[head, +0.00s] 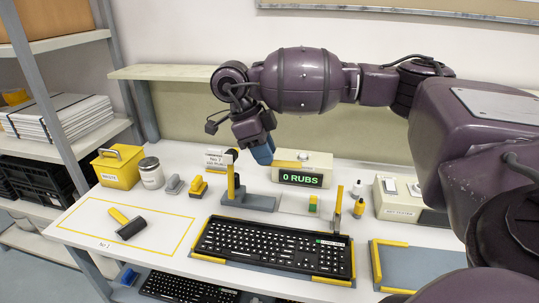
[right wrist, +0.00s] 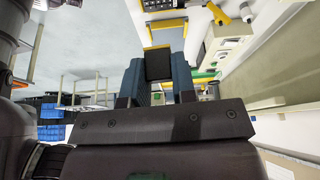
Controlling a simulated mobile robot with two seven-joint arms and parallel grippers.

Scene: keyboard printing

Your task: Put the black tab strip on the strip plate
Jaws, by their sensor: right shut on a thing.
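My right gripper (head: 264,154) has blue fingers pointing down, above the table behind the keyboard. Below stand a grey plate (head: 258,204) with a yellow post and a pale plate (head: 296,208); I cannot tell which is the strip plate. My left gripper is not in view.
A black keyboard (head: 275,247) lies between yellow rails in front. A display box (head: 302,168) reading 0 RUBS stands behind the plates. A yellow-edged blue-grey mat (head: 420,267) is at right.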

